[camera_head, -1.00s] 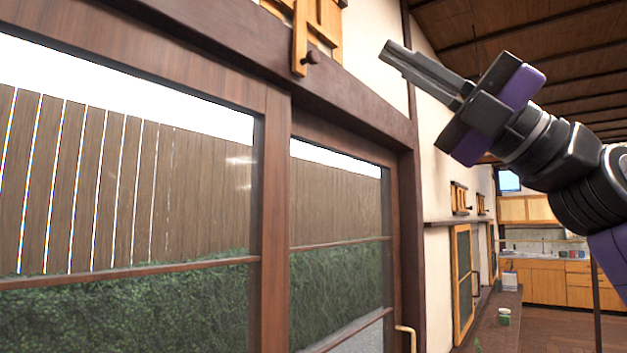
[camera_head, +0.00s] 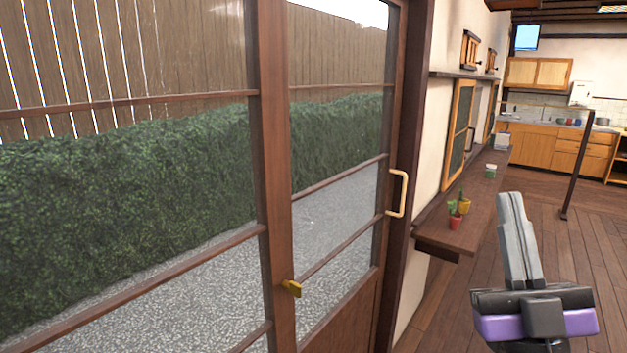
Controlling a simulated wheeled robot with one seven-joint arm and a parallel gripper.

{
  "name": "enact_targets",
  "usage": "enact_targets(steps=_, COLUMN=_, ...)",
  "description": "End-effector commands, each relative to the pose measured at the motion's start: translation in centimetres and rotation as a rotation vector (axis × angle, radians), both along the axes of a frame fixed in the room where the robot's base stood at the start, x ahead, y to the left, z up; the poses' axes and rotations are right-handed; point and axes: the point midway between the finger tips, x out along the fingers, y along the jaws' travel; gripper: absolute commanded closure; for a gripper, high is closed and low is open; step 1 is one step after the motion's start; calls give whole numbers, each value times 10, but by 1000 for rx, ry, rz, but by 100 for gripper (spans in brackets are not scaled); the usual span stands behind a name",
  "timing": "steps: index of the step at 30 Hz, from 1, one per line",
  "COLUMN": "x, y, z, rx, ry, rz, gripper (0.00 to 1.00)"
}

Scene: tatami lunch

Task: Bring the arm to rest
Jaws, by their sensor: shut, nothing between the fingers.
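My gripper (camera_head: 511,200) shows at the lower right of the head view, with its two grey fingers together and pointing up. It is shut and empty. Its black body and purple band are at the bottom of the picture. The rest of my arm is out of the picture below. The gripper appears in front of the wooden floor and touches nothing that I can see.
A glazed wooden sliding door (camera_head: 272,180) with a pale handle (camera_head: 398,193) fills the left. A wall shelf (camera_head: 470,210) carries small potted plants (camera_head: 456,219). A dark post (camera_head: 577,165) stands at right, before kitchen cabinets (camera_head: 545,148). Floor (camera_head: 585,235) around the post looks clear.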

Motion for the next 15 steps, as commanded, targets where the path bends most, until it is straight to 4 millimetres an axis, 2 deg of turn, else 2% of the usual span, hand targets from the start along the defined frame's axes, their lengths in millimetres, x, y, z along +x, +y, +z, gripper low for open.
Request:
enact_targets(steps=1, x=-7, y=0, z=-25, rx=34, ry=53, rz=2, gripper=100)
enact_targets(steps=6, x=-33, y=-2, z=-92, rx=128, ry=208, rz=7, gripper=100)
enact_targets(steps=11, x=-65, y=1, z=-151, rx=201, ry=358, rz=11, gripper=100)
enact_targets(steps=15, x=-99, y=4, z=-196, rx=253, ry=491, rz=16, gripper=100)
